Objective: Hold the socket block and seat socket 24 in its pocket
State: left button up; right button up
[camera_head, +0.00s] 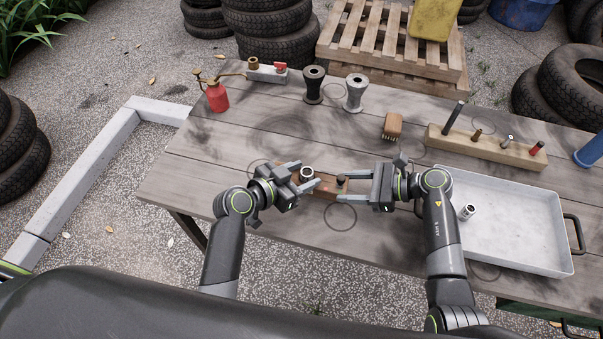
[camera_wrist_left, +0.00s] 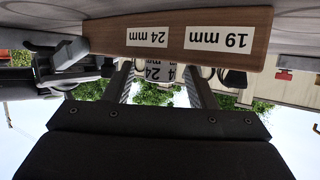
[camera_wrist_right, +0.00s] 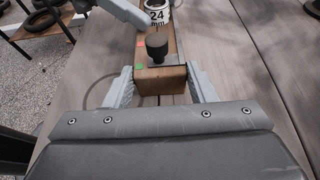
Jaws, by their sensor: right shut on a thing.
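The wooden socket block (camera_head: 330,191) lies on the table, and its 19 mm and 24 mm labels show in the left wrist view (camera_wrist_left: 185,38). My right gripper (camera_wrist_right: 160,82) is shut on the block's near end. Chrome socket 24 (camera_wrist_right: 158,14) stands upright at the block's 24 mm place, and it also shows in the head view (camera_head: 307,172). How deep it sits is hidden. My left gripper (camera_wrist_left: 158,82) is open, its fingers on either side of the socket with gaps. A dark socket (camera_wrist_right: 157,46) stands at the 19 mm end.
A grey tray (camera_head: 515,250) at the right holds another chrome socket (camera_head: 467,211). A wooden rail (camera_head: 485,147) with several upright tools, a brush (camera_head: 393,125), two spools (camera_head: 354,93) and a red oil can (camera_head: 216,97) stand farther back. The table's left part is clear.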

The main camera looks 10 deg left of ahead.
pick_arm(q)
jog(key=shift+r, duration=0.1)
jog(key=shift+s+a+r, duration=0.1)
jog(key=v, duration=1.1)
jog(key=shift+s+a+r, duration=0.2)
jog(key=shift+s, duration=0.1)
pick_arm(e)
jog(key=o, duration=1.2)
